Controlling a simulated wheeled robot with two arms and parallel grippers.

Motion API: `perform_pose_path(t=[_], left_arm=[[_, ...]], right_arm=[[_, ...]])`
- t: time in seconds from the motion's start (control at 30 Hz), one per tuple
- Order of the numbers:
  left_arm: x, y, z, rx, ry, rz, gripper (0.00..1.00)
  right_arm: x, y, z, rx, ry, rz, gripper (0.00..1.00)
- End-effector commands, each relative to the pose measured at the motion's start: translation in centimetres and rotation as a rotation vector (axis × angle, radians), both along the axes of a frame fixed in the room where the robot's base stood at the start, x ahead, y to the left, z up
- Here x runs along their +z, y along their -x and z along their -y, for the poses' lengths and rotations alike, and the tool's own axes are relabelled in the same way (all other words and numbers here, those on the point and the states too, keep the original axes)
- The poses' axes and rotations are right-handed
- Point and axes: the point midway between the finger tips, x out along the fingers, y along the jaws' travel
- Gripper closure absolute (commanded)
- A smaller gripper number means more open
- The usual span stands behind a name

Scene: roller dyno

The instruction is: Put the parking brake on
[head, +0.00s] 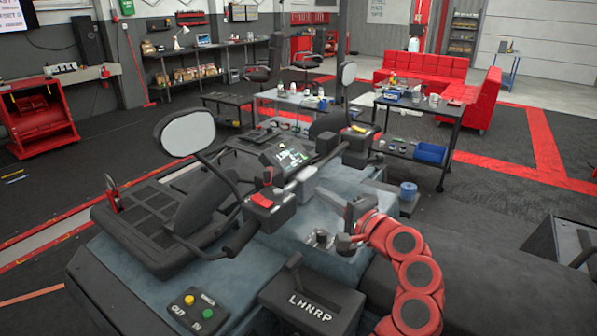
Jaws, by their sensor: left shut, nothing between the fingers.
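The quad vehicle (150,262) fills the lower left of the head view. A black gear selector box (312,303) with the letters L H N R P has its lever (293,262) near the L end. The handlebar's near end carries a black grip (238,238), a lever and a housing with a red switch (262,200). I cannot tell which part is the parking brake. My right gripper is not in view.
A panel with green and yellow buttons (190,304) sits at the front. The dark seat (490,275) extends right. A trolley with a blue bin (430,153) stands behind.

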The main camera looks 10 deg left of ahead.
Motion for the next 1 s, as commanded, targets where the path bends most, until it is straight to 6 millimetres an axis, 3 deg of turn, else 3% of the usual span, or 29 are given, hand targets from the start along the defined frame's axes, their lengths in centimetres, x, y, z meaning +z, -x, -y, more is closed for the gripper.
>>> perform_pose_path(t=[0.17, 0.53, 0.77, 1.0], left_arm=[[0.2, -1.4, -1.9, 0.003, -0.002, -0.003, 1.0], [0.3, -6.3, -8.0, 0.003, 0.002, -0.004, 1.0], [0.2, -5.7, -10.8, 0.0, -0.003, 0.001, 1.0], [-0.1, -5.7, -11.6, -0.003, -0.001, -0.002, 1.0]], right_arm=[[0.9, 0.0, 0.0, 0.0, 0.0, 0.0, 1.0], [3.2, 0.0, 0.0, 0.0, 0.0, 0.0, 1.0], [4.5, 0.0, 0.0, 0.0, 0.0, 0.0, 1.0], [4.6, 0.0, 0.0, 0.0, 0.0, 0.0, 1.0]])
